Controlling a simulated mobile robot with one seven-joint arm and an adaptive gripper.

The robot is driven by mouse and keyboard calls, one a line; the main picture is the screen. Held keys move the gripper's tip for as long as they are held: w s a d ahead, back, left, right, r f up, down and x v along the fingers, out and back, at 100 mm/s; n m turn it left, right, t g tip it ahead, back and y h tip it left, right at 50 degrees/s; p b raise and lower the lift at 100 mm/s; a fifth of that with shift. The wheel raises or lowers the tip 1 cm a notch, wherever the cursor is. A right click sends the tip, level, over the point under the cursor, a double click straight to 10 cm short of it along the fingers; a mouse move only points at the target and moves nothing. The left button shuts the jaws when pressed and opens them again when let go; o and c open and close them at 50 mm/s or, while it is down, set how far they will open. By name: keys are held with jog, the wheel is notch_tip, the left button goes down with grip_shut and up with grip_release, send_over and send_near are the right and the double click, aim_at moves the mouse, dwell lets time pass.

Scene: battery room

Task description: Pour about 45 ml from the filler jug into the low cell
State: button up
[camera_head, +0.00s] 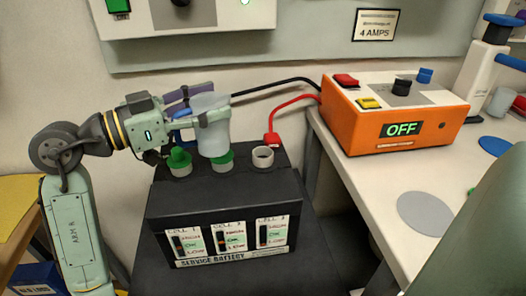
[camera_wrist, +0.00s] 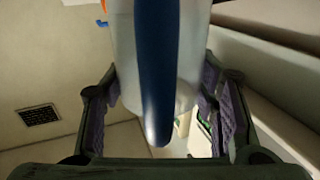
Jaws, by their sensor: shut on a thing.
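The filler jug (camera_head: 213,138) is translucent white with a blue handle (camera_wrist: 156,70). My gripper (camera_head: 195,120) is shut on the jug and holds it near upright above the back of the battery, around cell 2. In the wrist view my gripper's fingers (camera_wrist: 158,100) lie on both sides of the jug, with the handle between. The black service battery (camera_head: 225,200) has three filler openings. The left and middle ones have green caps (camera_head: 180,156). The right opening, at cell 3 (camera_head: 263,156), is an uncapped grey ring.
An orange charger (camera_head: 395,112) reading OFF stands on the bench (camera_head: 372,190) at right. Its red lead ends in a red clamp (camera_head: 272,139) behind the right opening; a black cable runs behind the jug. A grey disc (camera_head: 425,212) lies on the bench. A wall panel is above.

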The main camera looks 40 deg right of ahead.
jog(key=shift+d+r+y+p, duration=0.25)
jog(key=shift+r+y+p, duration=0.2)
jog(key=shift+p, duration=0.3)
jog(key=shift+s+d+r+y+p, duration=0.15)
jog(key=shift+d+r+y+p, duration=0.2)
jog(key=shift+p, duration=0.5)
jog(key=shift+s+d+f+t+y+p, duration=0.15)
jog(key=shift+d+t+y+p, duration=0.15)
jog(key=shift+d+y+p, duration=0.8)
jog(key=d+y+p, duration=0.1)
jog(key=y, duration=0.1)
jog(key=d+f+y+p, duration=0.1)
jog(key=y+p, duration=0.1)
jog(key=d+f+t+y+p, duration=0.1)
jog(key=d+p, duration=0.1)
jog(key=shift+s+f+y, duration=0.15)
jog(key=shift+s+y, duration=0.25)
jog(key=shift+s+d+f+t+y+p, duration=0.1)
jog(key=shift+d+f+t+y+p, duration=0.1)
jog(key=shift+f+y+p, duration=0.35)
jog(key=shift+d+f+t+y+p, duration=0.1)
jog(key=shift+f+t+y+p, duration=0.15)
jog(key=shift+y, duration=0.5)
jog(key=shift+a+f, duration=0.2)
jog(key=shift+a, duration=0.55)
